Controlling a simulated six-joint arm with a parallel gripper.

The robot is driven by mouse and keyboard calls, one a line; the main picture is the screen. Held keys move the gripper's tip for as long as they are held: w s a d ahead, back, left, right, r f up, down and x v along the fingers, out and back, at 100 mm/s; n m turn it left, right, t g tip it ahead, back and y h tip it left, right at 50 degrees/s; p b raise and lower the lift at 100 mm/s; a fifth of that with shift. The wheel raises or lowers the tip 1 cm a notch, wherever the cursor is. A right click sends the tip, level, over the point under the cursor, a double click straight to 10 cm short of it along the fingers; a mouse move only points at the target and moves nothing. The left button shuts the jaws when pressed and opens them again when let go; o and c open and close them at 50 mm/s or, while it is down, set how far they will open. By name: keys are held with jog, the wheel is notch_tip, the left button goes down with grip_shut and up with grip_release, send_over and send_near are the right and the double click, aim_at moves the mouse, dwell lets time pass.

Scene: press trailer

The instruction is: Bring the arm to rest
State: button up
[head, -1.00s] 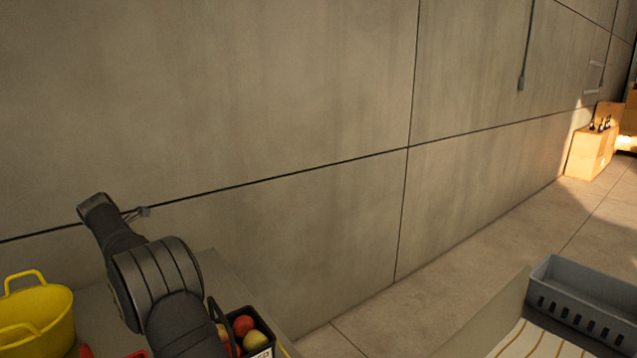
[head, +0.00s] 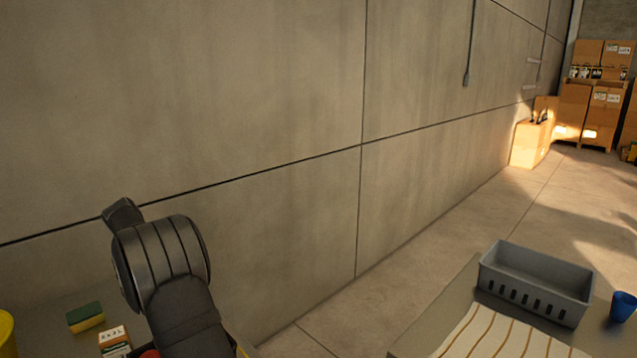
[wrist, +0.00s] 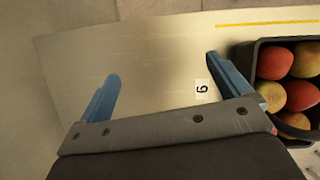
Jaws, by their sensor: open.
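In the wrist view my gripper (wrist: 162,68) is open, its two blue fingers apart with nothing between them. It hangs over a pale surface. A small white label with a 6 (wrist: 202,88) lies just inside the right finger. In the head view my dark arm rises at the lower left, in front of the concrete wall; the gripper's fingers do not show there.
A dark crate of several apples (wrist: 288,82) is close to the right finger. In the head view a sponge (head: 85,317) and a small labelled box (head: 114,340) lie at lower left. A grey basket (head: 535,283), striped cloth (head: 497,338) and blue cup (head: 623,306) are at right.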

jog(key=w+d+f+m+g+h, duration=0.1)
jog(key=d+m, duration=0.3)
jog(key=d, duration=0.6)
jog(key=shift+w+f+m, duration=0.2)
jog(key=shift+f+m, duration=0.1)
jog(key=shift+f, duration=0.45)
jog(key=shift+o, duration=0.7)
